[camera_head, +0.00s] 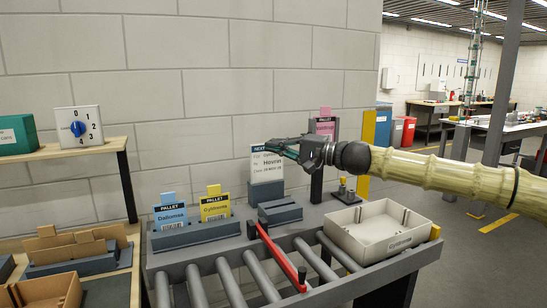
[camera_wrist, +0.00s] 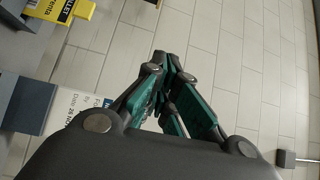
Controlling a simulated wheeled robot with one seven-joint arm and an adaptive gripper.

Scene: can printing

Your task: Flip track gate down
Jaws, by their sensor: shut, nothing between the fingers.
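A red bar (camera_head: 277,255), which looks like the track gate, stretches slantwise over the roller track (camera_head: 240,280). Dark fittings show at both its ends. I cannot tell from this view whether it lies flat or is raised a little. My gripper (camera_head: 280,148) is shut and empty, well above and behind the bar, in front of a white card (camera_head: 266,165) headed NEXT. In the wrist view my gripper (camera_wrist: 172,70) has its green-padded fingers together, with the card (camera_wrist: 78,125) partly hidden below left. The red bar is not in the wrist view.
A beige tray (camera_head: 378,232) sits on the right of the track. Blue (camera_head: 171,212) and yellow (camera_head: 215,206) pallet cards stand in grey holders behind the rollers. A pink card (camera_head: 323,127) stands on a dark post. A shelf with a dial (camera_head: 79,128) is at left.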

